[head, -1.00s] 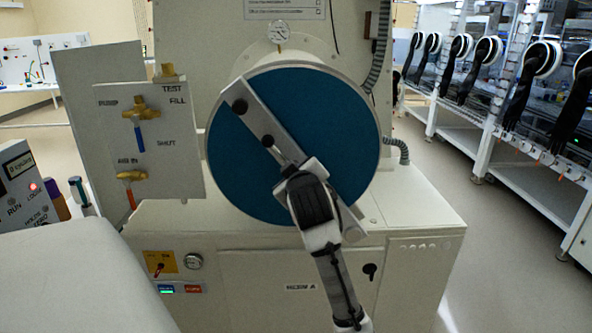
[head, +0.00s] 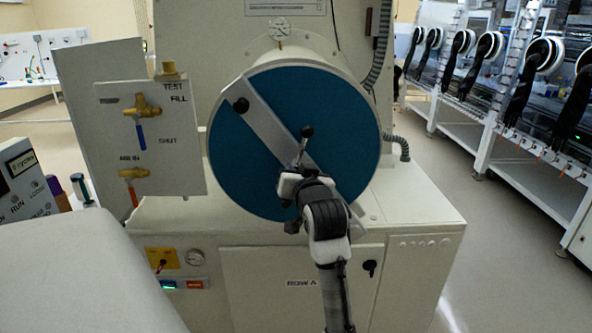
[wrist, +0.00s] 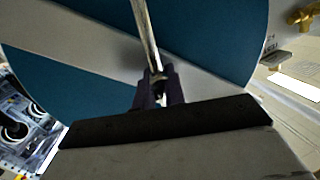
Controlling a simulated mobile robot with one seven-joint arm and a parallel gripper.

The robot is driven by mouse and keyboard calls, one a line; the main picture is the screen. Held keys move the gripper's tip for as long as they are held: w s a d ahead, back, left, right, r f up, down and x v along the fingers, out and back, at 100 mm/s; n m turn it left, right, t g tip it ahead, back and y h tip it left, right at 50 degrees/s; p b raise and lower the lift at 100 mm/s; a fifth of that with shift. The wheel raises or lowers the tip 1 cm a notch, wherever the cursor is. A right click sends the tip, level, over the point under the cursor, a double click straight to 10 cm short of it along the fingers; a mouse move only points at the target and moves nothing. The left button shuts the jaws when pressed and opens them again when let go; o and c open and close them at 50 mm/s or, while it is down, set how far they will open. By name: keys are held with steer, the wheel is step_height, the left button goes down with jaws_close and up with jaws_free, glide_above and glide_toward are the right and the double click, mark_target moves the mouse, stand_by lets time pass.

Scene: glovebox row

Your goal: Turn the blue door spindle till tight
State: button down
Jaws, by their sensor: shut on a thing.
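The round blue door (head: 240,165) faces me on the end of a pale drum, with a grey bar (head: 262,122) slanting across it from upper left to lower right. At its middle is the spindle's metal handle (head: 303,150), a thin rod with a dark knob at its upper end, standing nearly upright with a slight lean right. My gripper (head: 301,176) is shut on this handle from below. In the wrist view the rod (wrist: 147,35) runs down between the two dark fingers (wrist: 160,92). The spindle's base and thread are hidden behind my gripper.
A valve panel (head: 150,165) with brass fittings stands left of the door. A pale cabinet (head: 415,215) is below it. A pale rounded surface (head: 80,265) fills the lower left. Gloveboxes (head: 520,90) line the right, with clear floor before them.

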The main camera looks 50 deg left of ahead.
steer(key=shift+f+m, duration=0.1)
steer(key=shift+m, duration=1.2)
steer(key=shift+m+y, duration=0.3)
steer(key=c, duration=1.5)
jaws_free()
steer(key=shift+c, duration=0.2)
steer(key=b+v, duration=0.3)
steer(key=v, duration=1)
steer(key=shift+s+d+b, duration=0.3)
steer(key=shift+b, duration=0.05)
